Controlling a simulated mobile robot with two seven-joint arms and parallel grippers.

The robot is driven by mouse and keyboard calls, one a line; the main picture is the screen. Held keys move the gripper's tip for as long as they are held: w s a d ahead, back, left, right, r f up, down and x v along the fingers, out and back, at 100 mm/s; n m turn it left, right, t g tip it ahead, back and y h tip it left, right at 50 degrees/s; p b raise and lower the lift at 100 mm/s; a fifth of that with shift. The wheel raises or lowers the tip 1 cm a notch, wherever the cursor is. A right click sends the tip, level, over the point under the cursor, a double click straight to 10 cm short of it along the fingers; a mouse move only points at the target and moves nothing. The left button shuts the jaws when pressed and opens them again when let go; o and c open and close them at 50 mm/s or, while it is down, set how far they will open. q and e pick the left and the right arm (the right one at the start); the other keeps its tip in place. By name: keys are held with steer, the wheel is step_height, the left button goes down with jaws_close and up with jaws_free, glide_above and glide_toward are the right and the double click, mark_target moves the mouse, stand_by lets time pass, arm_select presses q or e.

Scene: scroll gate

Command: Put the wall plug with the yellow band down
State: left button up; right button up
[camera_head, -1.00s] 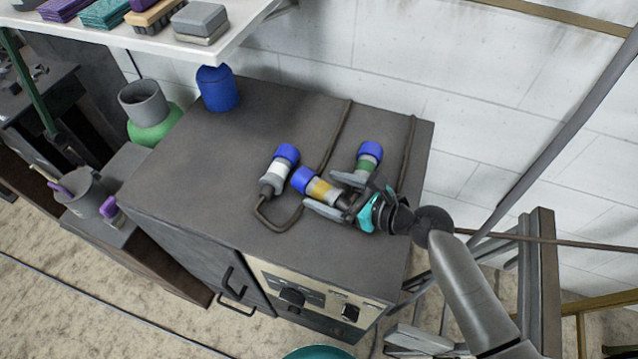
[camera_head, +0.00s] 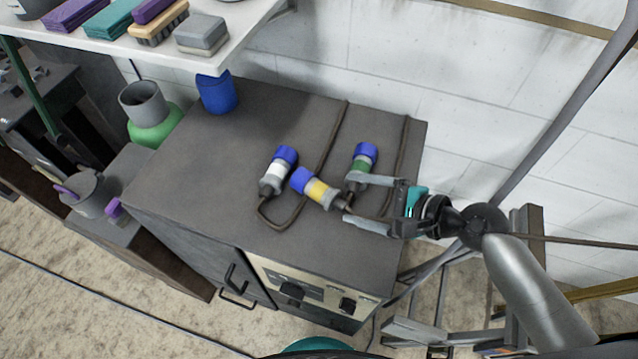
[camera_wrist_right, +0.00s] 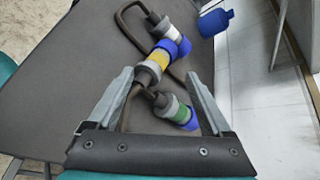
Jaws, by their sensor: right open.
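The wall plug with the yellow band (camera_head: 317,189) lies on its side on the grey cabinet top, its blue end toward the upper left. It also shows in the right wrist view (camera_wrist_right: 155,64), ahead of the fingers. My right gripper (camera_head: 348,199) is open and empty, to the right of this plug, with its fingers pointing left toward it. The white-banded plug (camera_head: 278,170) lies to its left and the green-banded plug (camera_head: 361,165) to its upper right. In the wrist view the green-banded plug (camera_wrist_right: 177,110) lies between the open fingers. My left gripper is not in view.
The grey cabinet top (camera_head: 210,170) has free room at left and front. A blue cup (camera_head: 216,93) stands at its back left corner. Brown cords (camera_head: 333,140) run across it. A white shelf (camera_head: 215,62) with brushes and sponges overhangs at upper left.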

mark_target(321, 188)
step_height(321, 188, up, 5)
steer(key=d+n+g+h+p, duration=0.1)
steer(key=n+h+p, duration=0.15)
steer(key=n, duration=1.05)
steer(key=d+n+h+p, duration=0.1)
steer(key=n+p, duration=0.2)
steer(key=n, duration=1)
steer(key=x, duration=0.3)
steer(key=b+x, duration=0.1)
steer(key=x, duration=0.5)
steer(key=shift+s+a+f, duration=0.15)
steer(key=shift+a+f, duration=0.15)
steer(key=shift+a, duration=0.05)
steer(key=shift+s+a+b+x, duration=0.15)
steer(key=shift+b+x, duration=0.1)
steer(key=shift+x, duration=1.05)
steer(key=shift+s+a+b+x, duration=0.15)
steer(key=shift+b+x, duration=0.1)
steer(key=shift+x, duration=1.1)
jaws_close()
steer(key=shift+r, duration=0.1)
